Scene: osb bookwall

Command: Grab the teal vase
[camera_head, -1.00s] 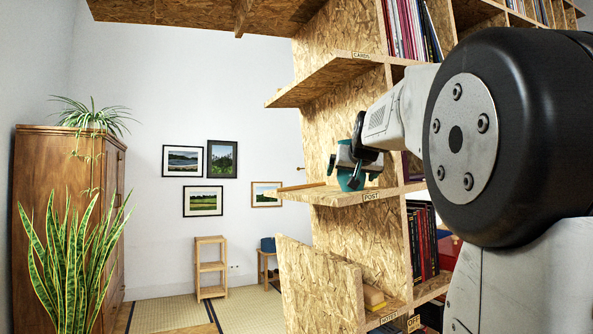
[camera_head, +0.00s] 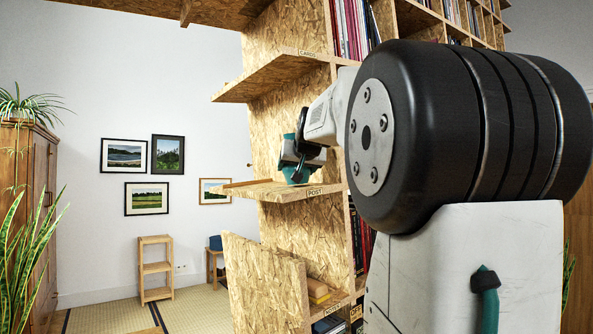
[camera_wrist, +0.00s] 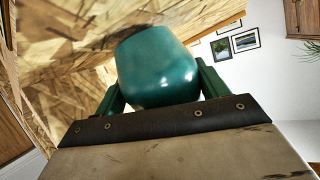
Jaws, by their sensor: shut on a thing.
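The teal vase (camera_wrist: 155,68) is glossy and rounded, and sits between the two green fingers of my gripper (camera_wrist: 158,92) in the wrist view. My gripper is shut on it. In the head view my gripper (camera_head: 297,165) is at the shelf marked POST (camera_head: 275,192). The teal vase (camera_head: 297,177) shows there only as a small patch below the gripper, at the shelf board. The gripper hides most of it. Whether the vase touches the board cannot be told.
A shelf marked CARDS (camera_head: 270,77) juts out above my gripper. A lower OSB panel (camera_head: 262,285) stands below. Books (camera_head: 350,28) fill compartments to the right. A small wooden stand (camera_head: 155,268) and a plant (camera_head: 30,260) are to the left. The floor between is open.

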